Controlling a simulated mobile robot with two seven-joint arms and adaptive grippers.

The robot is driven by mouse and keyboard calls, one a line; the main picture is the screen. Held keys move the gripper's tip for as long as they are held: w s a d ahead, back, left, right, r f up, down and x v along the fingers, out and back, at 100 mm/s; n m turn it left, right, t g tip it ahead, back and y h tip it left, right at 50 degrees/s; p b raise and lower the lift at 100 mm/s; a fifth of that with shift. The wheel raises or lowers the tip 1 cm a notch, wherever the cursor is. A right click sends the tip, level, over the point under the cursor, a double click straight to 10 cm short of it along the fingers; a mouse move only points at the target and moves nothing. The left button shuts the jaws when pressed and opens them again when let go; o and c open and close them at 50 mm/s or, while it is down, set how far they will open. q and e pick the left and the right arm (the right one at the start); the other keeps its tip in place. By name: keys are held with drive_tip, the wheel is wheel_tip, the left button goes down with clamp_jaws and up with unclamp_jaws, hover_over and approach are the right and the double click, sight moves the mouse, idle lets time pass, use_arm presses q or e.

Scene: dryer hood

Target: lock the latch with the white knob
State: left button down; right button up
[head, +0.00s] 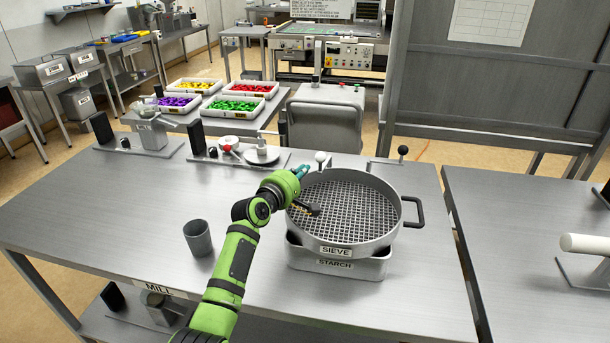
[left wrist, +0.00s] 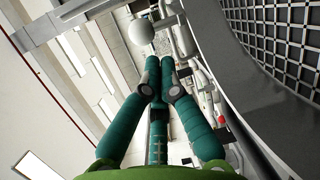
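The white knob (head: 320,157) tops a short latch lever at the back rim of the round grey sieve (head: 328,251). In the left wrist view the white knob (left wrist: 140,32) is a pale ball just beyond my fingertips, slightly left of them. My left gripper (head: 303,171) is at the sieve's back left rim, just left of the knob. Its teal fingers (left wrist: 161,68) come together at the tips with nothing visible between them. I see no contact with the knob. The latch's lower part is hard to make out. My right gripper is not in view.
The sieve sits on a starch box (head: 335,264). A black-knobbed lever (head: 403,151) stands behind it, and a side handle (head: 414,212) sticks out right. A grey cup (head: 198,238) stands left. Small devices, one with a red knob (head: 227,148), line the table's back edge.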

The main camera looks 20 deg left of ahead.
use_arm(q)
drive_tip(key=s+d, duration=0.1)
drive_tip(key=d, duration=0.1)
drive_tip(key=s+d, duration=0.1)
drive_tip(key=shift+s+d+r, duration=0.25)
drive_tip(key=shift+s+r, duration=0.05)
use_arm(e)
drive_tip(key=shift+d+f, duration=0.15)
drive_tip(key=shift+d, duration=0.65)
